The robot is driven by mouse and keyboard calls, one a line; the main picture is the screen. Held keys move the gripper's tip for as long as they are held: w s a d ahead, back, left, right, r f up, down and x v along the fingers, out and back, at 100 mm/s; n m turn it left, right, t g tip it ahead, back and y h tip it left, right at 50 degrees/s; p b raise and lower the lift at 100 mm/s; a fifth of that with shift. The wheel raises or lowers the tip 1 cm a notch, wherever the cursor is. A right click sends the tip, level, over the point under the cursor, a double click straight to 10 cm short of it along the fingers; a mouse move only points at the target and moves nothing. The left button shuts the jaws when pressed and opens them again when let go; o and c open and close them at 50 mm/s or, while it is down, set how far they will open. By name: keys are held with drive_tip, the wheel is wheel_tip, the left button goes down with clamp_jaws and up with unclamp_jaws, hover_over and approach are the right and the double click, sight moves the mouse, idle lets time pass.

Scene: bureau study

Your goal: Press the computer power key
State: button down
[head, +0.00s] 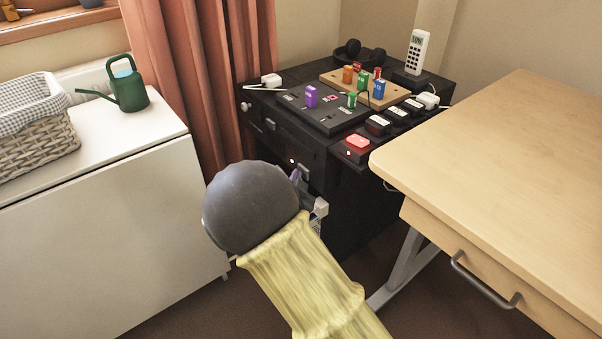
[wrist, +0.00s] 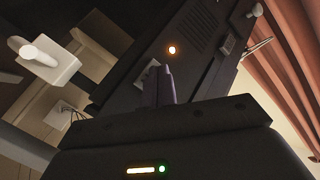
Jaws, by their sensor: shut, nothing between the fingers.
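The black computer case (head: 330,185) stands between the curtain and the desk, and its front also fills the middle of the wrist view (wrist: 205,40).
The wooden desk (head: 500,150) is close on the right and a white cabinet (head: 90,250) on the left. A red button box (head: 358,143), coloured blocks on a wooden board (head: 398,94) and a phone handset (head: 417,52) are on top of the black unit. A red curtain (head: 205,70) hangs behind.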

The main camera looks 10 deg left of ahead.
drive_tip(key=shift+s+a, duration=0.5)
drive_tip(key=shift+s, duration=0.2)
drive_tip(key=shift+a, duration=0.1)
drive_tip(key=s+a, duration=0.1)
drive_tip(key=s, duration=0.1)
drive_tip(key=s+a+p, duration=0.1)
drive_tip(key=a, duration=0.1)
drive_tip(key=shift+s, duration=0.4)
drive_tip(key=shift+w, duration=0.1)
idle(0.7)
